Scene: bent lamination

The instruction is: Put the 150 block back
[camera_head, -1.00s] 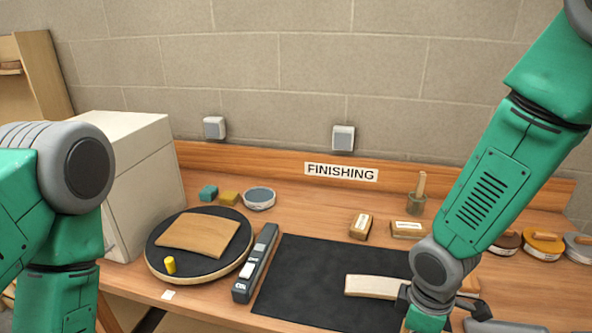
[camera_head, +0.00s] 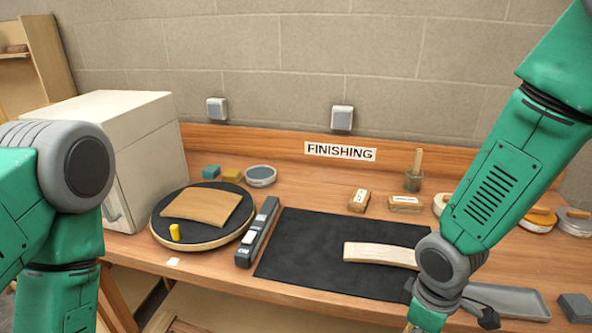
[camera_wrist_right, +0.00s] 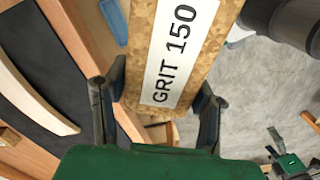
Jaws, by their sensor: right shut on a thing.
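The 150 block (camera_wrist_right: 172,50) is a speckled tan, cork-like block with a white label reading GRIT 150. In the right wrist view my right gripper (camera_wrist_right: 158,105) is shut on it, with one dark finger on each side. The floor shows behind it, so it is held clear of the bench. In the head view my right forearm hides most of that gripper and the block. My left arm shows at the left edge, but its gripper is out of view. Two similar labelled blocks, a left one (camera_head: 359,200) and a right one (camera_head: 405,204), rest behind the mat.
A pale curved strip (camera_head: 375,253) lies on the black mat (camera_head: 300,255). A grey tray (camera_head: 515,302) and a dark block (camera_head: 575,308) are at the right front. A round turntable (camera_head: 160,228) bears a curved wooden panel. Round discs stand at the right back.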

